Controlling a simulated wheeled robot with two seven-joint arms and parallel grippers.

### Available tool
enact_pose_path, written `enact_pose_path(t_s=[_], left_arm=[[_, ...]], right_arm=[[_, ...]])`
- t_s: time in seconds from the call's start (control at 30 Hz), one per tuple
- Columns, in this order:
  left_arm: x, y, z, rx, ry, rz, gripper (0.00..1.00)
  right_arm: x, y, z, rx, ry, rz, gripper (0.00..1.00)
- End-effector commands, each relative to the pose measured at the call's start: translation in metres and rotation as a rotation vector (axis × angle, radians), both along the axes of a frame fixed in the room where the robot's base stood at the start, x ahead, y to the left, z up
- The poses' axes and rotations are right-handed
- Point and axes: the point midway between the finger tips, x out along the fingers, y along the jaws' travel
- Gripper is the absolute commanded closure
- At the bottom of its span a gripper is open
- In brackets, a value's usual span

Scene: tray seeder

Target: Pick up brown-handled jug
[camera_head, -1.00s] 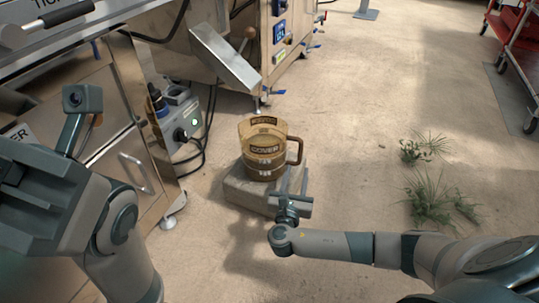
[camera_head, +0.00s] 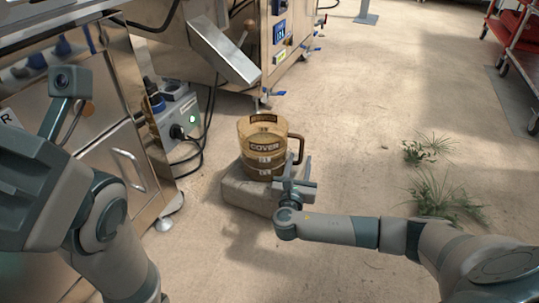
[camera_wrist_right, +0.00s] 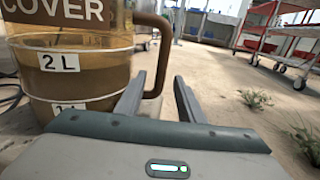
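The jug (camera_head: 262,150) is amber and see-through, with a brown handle (camera_head: 298,147) on its right side and a "COVER" label. It stands upright on a grey block (camera_head: 242,190) on the floor. In the right wrist view the jug (camera_wrist_right: 90,70) fills the left side, and its handle (camera_wrist_right: 160,50) comes down just ahead of the fingers. My right gripper (camera_head: 296,168) is open and empty, just in front of the handle; its two fingers show apart in the wrist view (camera_wrist_right: 162,92). My left arm is at the left; its fingers cannot be made out clearly.
A steel machine (camera_head: 115,140) stands at the left, with a grey power box (camera_head: 178,118) and black cables beside it. Weeds (camera_head: 432,190) grow from the floor at the right. A red cart (camera_head: 520,45) stands at the far right. The floor between is clear.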

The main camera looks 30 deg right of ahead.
Motion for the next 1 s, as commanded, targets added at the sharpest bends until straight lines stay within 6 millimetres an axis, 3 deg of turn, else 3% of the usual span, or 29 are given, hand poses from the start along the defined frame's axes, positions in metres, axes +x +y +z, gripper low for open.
enact_pose_path(t_s=[0.37,0.5,0.53,1.0], left_arm=[[-0.0009,0.0004,0.0012,-0.003,-0.004,-0.001,0.71],[0.0004,0.0004,0.0002,-0.002,0.002,0.0,0.71],[0.0009,0.0004,-0.0002,-0.002,0.004,0.001,0.71],[0.0032,-0.0005,-0.002,0.004,0.01,0.005,0.71]], right_arm=[[-0.0001,0.0001,0.0005,0.0,0.0,0.0,0.65],[-0.0002,0.0001,0.0004,0.0,0.0,0.0,0.96],[-0.0002,0.0001,0.0004,0.0,0.0,0.0,1.0],[-0.0002,0.0,0.0003,-0.001,0.001,0.0,1.0]])
